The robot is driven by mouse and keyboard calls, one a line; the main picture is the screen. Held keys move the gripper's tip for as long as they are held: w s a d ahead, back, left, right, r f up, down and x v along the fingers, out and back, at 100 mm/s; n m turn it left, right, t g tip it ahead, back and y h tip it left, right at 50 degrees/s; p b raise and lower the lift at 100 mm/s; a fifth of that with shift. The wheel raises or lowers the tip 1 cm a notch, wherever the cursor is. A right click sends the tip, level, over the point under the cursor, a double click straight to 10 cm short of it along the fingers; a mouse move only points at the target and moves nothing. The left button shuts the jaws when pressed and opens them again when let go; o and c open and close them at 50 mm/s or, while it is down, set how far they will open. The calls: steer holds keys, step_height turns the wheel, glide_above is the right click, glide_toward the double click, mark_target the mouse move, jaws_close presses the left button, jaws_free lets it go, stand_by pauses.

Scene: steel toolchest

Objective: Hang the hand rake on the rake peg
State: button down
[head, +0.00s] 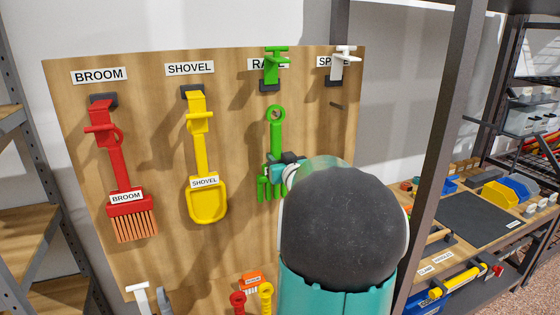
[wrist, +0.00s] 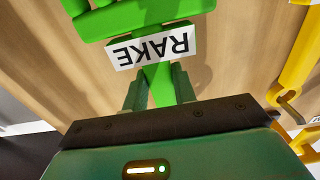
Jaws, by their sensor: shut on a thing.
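The green hand rake (head: 275,136) is held upright in front of the board, its ring up and its tines down. My gripper (head: 284,163) is shut on its lower handle, just above the head. In the wrist view my gripper (wrist: 159,88) has a finger on each side of the green handle (wrist: 158,86), beside the upside-down RAKE label (wrist: 153,46). The green rake peg (head: 272,68) sticks out at the top of the board and partly covers its RAKE sign. The rake's ring is below the peg and apart from it. My arm hides part of the tines.
The red broom (head: 119,176) and yellow shovel (head: 200,153) hang to the left on the wooden board (head: 68,125). The white spade peg (head: 340,66) is empty at right. Small tools (head: 252,293) sit low on the board. A dark rack post (head: 440,150) stands right of my arm.

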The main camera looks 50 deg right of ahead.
steer(key=shift+w+d, duration=0.4)
steer(key=shift+w, duration=0.2)
steer(key=shift+w+d+f, duration=0.3)
steer(key=shift+w+f, duration=0.05)
steer(key=shift+w, duration=0.15)
steer(key=c, duration=1.1)
jaws_free()
steer(key=shift+o, duration=0.2)
steer(key=v, duration=1.4)
